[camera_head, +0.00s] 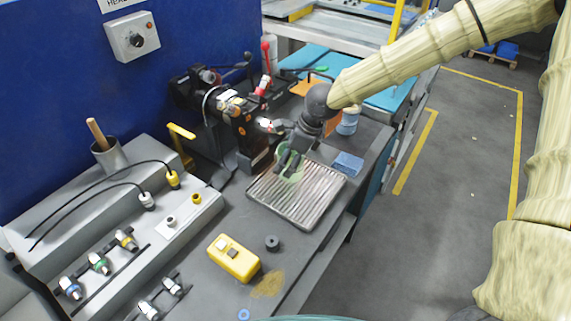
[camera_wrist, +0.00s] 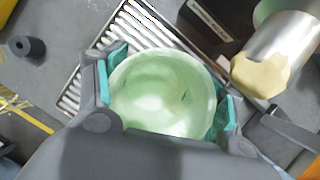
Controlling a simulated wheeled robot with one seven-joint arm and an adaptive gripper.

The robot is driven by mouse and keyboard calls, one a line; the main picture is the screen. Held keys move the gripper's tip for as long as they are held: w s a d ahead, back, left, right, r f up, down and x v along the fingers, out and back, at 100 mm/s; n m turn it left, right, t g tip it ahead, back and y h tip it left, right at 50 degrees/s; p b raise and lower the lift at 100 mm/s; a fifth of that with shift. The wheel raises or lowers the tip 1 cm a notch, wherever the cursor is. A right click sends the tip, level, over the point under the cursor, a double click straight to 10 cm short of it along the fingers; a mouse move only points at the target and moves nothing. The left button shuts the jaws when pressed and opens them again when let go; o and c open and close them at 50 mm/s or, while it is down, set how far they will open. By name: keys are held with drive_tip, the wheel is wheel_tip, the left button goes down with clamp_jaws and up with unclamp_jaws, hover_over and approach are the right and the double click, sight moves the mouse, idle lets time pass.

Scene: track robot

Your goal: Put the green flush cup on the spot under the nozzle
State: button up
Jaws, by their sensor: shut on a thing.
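The green flush cup (camera_wrist: 160,95) is translucent and pale green, and I look down into its open top in the wrist view. My gripper (camera_wrist: 168,100) is shut on it, with a teal pad on either side. In the head view my gripper (camera_head: 290,160) points down over the back part of a ribbed metal drip tray (camera_head: 310,203), and the cup (camera_head: 288,176) shows partly behind the fingers. I cannot tell whether the cup touches the tray. A metal nozzle with a brass hex tip (camera_wrist: 262,72) is right of the cup in the wrist view. The spot itself is hidden.
A dark machine with a red lever (camera_head: 264,84) stands behind and left of my gripper. A blue sponge (camera_head: 347,163) lies right of the tray. A yellow box (camera_head: 233,258) and a black ring (camera_head: 272,242) lie in front. Bare bench lies left of the tray.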

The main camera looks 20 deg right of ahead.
drive_tip(key=shift+w+a, duration=0.25)
drive_tip(key=shift+w, duration=0.3)
drive_tip(key=shift+s+f+p, duration=0.1)
drive_tip(key=shift+f+p, duration=0.5)
drive_tip(key=shift+f, duration=1.2)
drive_tip(key=o, duration=1.2)
drive_tip(key=b+v, duration=0.1)
drive_tip(key=v, duration=1.1)
drive_tip(key=shift+d, duration=0.1)
